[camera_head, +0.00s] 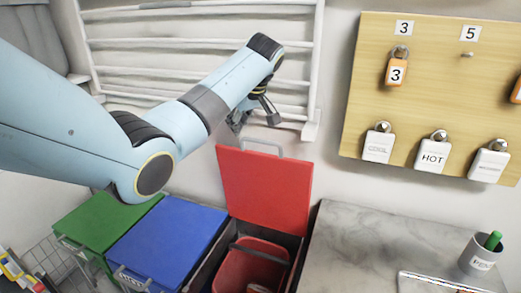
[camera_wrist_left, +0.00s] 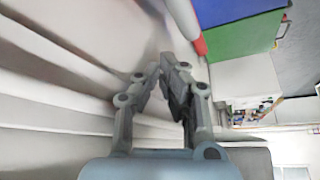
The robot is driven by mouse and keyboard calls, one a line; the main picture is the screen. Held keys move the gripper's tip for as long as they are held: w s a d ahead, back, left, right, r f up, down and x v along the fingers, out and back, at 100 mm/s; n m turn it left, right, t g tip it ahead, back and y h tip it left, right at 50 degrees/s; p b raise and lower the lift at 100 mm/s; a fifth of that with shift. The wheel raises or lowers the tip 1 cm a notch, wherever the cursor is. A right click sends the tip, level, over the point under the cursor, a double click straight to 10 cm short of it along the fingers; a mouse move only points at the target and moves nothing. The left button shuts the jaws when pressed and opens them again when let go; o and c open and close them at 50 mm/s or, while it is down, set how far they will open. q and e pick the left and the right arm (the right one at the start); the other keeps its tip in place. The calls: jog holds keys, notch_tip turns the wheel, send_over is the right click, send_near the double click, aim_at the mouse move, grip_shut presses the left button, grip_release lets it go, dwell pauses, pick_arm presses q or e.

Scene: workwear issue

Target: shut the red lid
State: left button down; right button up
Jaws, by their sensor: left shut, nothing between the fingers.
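The red lid (camera_head: 264,187) stands open and nearly upright at the back of its bin in the head view, with a grey handle (camera_head: 262,143) on its top edge. The red bin (camera_head: 250,268) below it is open. My left gripper (camera_head: 236,126) is above and behind the lid's upper left corner, in front of the white rack. Its fingers are shut and empty, and they also show in the left wrist view (camera_wrist_left: 172,62). In that view a strip of red (camera_wrist_left: 201,46) lies just beyond the fingers. I cannot tell whether the gripper touches the lid. My right gripper is not in view.
A blue lid (camera_head: 168,240) and a green lid (camera_head: 107,218) lie shut to the left. A white rack (camera_head: 190,44) is behind my arm. A marble counter (camera_head: 365,240) with a pen cup (camera_head: 476,258) is at right, below a wooden tag board (camera_head: 430,85).

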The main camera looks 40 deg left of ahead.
pick_arm(q)
jog(key=shift+f, duration=0.1)
notch_tip(320, 180, down, 5)
jog(key=shift+s+f+b, duration=0.1)
jog(key=shift+f+b, duration=0.05)
jog(key=shift+b, duration=1.05)
